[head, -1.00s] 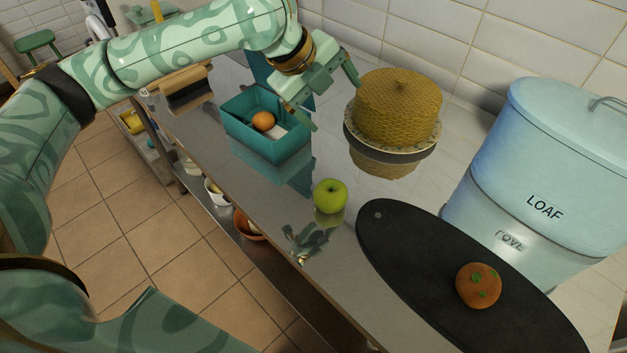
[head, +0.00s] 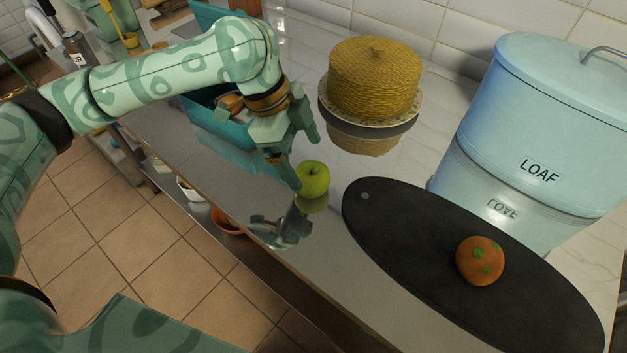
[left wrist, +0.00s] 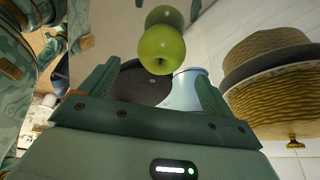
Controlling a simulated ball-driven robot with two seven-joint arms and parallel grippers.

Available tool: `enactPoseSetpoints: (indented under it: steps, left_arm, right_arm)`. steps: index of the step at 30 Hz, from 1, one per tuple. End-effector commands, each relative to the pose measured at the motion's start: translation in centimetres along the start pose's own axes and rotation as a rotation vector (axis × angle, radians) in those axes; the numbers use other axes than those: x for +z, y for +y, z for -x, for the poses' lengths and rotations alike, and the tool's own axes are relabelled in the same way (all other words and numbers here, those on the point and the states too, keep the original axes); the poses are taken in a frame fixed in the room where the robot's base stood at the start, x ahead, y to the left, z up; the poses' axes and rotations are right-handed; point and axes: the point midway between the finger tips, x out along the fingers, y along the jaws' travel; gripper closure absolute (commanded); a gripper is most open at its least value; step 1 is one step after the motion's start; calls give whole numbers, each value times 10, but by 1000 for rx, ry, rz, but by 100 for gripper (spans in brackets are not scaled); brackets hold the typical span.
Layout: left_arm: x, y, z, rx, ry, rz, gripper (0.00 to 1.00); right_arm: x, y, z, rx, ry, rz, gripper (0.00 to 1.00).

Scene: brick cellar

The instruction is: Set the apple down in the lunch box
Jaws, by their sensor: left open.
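The green apple (head: 314,180) stands on the shiny steel counter (head: 335,240), left of the black board. My left gripper (head: 306,160) is open and empty, right beside the apple on its far left side. In the left wrist view the apple (left wrist: 162,50) shows just beyond and between the open fingers (left wrist: 155,88), with its mirror image above it. The teal lunch box (head: 212,122) stands open on the counter to the left, partly hidden by my left arm. An orange-brown item (head: 231,103) lies in it. My right gripper is not in view.
A black oval board (head: 420,240) holds an orange fruit with green patches (head: 480,261). A woven domed cover (head: 375,78) on a round stand is behind the apple. A blue LOAF bin (head: 545,120) stands at the right. The counter's front edge runs close by the apple.

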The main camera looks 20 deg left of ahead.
Motion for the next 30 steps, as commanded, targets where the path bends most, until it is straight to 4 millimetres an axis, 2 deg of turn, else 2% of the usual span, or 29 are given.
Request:
enactPoseSetpoints:
  steps: [1,8,13,16,23,24,29,30]
  left_arm:
    - [1,0,-10,2,0,0,12]
    - [2,-1,-24,-1,1,-1,12]
    - [12,-1,-53,5,1,2,12]
    - [11,-1,-67,3,1,-2,12]
    - [9,-1,-67,-3,0,-2,12]
    - [9,-1,-67,-3,0,-2,14]
    - [9,-1,-67,-3,0,-2,59]
    - [9,-1,-67,-3,0,-2,64]
  right_arm:
    - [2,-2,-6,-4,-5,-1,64]
    - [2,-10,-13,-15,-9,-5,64]
    - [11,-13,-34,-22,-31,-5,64]
    - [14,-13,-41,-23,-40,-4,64]
    - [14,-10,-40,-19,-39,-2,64]
    - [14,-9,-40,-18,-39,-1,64]
    - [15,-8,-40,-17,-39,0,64]
    - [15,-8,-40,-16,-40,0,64]
